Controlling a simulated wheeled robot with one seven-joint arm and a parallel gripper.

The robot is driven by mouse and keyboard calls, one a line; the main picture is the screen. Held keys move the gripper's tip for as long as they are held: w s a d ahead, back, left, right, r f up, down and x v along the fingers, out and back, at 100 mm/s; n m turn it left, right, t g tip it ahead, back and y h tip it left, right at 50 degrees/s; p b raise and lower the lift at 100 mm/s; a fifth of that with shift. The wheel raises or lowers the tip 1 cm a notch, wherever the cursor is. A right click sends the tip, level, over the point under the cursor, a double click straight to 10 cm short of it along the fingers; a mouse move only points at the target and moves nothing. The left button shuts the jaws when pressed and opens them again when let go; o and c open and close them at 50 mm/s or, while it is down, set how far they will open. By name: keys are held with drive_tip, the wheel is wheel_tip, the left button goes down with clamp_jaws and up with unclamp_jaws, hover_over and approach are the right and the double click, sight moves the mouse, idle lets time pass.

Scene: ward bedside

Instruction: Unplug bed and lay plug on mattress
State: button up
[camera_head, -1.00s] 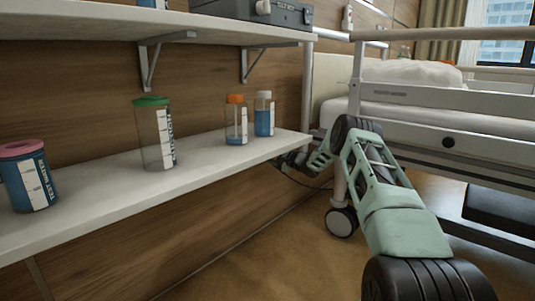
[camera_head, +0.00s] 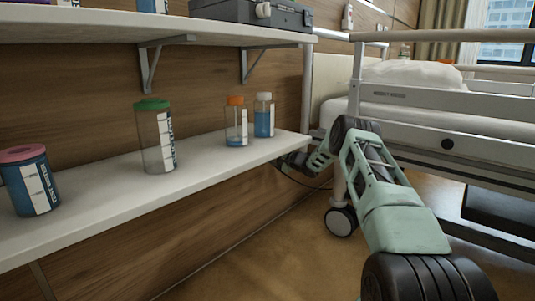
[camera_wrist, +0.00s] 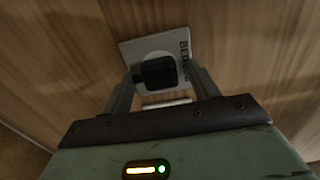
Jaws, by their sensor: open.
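In the wrist view, a black plug (camera_wrist: 159,72) sits in a white wall plate (camera_wrist: 140,47) with dark lettering on its right side. My gripper (camera_wrist: 162,85) is open, with one finger on each side of the plug; I cannot tell whether they touch it. In the head view, my arm reaches low past the end of the lower shelf, and a dark cable (camera_head: 303,184) hangs near my gripper (camera_head: 284,163). The plug is hidden there. The mattress (camera_head: 440,117) lies on the bed behind a side rail (camera_head: 425,97), with a pillow (camera_head: 410,76) on it.
The lower shelf (camera_head: 120,203) holds a green-lidded jar (camera_head: 157,135), orange-lidded (camera_head: 236,123) and white-lidded (camera_head: 263,117) bottles and a pink-topped container (camera_head: 30,180). A grey case (camera_head: 255,13) stands on the upper shelf. A bed caster (camera_head: 341,221) is beside my arm.

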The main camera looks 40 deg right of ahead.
drive_tip(key=shift+p, duration=0.55)
drive_tip(key=c, duration=1.3)
drive_tip(key=s+p, duration=0.4)
drive_tip(key=s, duration=0.2)
drive_tip(key=shift+d+p, duration=0.25)
drive_tip(key=shift+p, duration=0.1)
idle(0.7)
